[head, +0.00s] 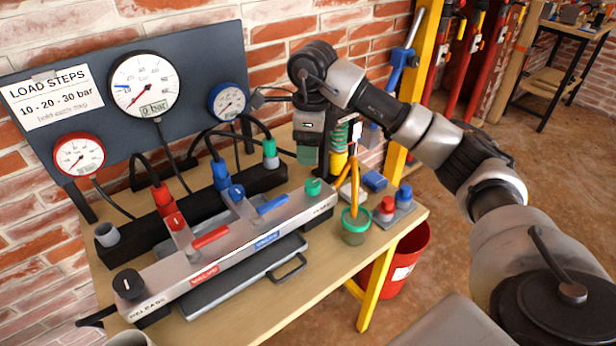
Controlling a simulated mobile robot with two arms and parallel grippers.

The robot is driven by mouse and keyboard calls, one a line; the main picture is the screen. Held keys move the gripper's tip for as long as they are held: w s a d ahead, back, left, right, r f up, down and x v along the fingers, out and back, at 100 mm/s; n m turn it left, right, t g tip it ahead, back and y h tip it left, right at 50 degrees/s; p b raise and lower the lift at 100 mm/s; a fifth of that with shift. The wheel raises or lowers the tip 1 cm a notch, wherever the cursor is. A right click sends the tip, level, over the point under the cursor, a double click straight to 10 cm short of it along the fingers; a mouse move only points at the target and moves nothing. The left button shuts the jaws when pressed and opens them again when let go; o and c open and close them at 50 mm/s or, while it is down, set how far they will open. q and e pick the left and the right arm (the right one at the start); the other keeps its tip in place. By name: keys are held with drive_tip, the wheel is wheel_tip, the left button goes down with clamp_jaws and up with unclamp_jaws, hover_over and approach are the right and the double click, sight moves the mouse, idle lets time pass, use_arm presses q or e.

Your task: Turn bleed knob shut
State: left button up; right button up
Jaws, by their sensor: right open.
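A small green knob (313,187) sits at the manifold's right end. No legible label says bleed, so I cannot tell for certain which is the bleed knob. My right gripper (314,157) is open and points down beyond the manifold's right end, far from the black knob and nearer the green one. Its fingertips are small and partly hidden against the clutter. My left gripper is not in view.
Red (210,237) and blue (272,205) valve levers lie along the manifold. Hoses rise behind it to a gauge panel (200,75); the middle gauge (145,85) shows 0 bar. A green-rimmed cup (355,226) and a small block with red and blue caps (391,212) stand right.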

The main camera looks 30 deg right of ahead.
sight(312, 183)
drive_tip(key=shift+d+f, duration=0.35)
drive_tip(key=shift+d, duration=0.1)
wheel_tip(312, 183, down, 10)
drive_tip(key=shift+r, duration=0.15)
drive_tip(key=c, duration=0.9)
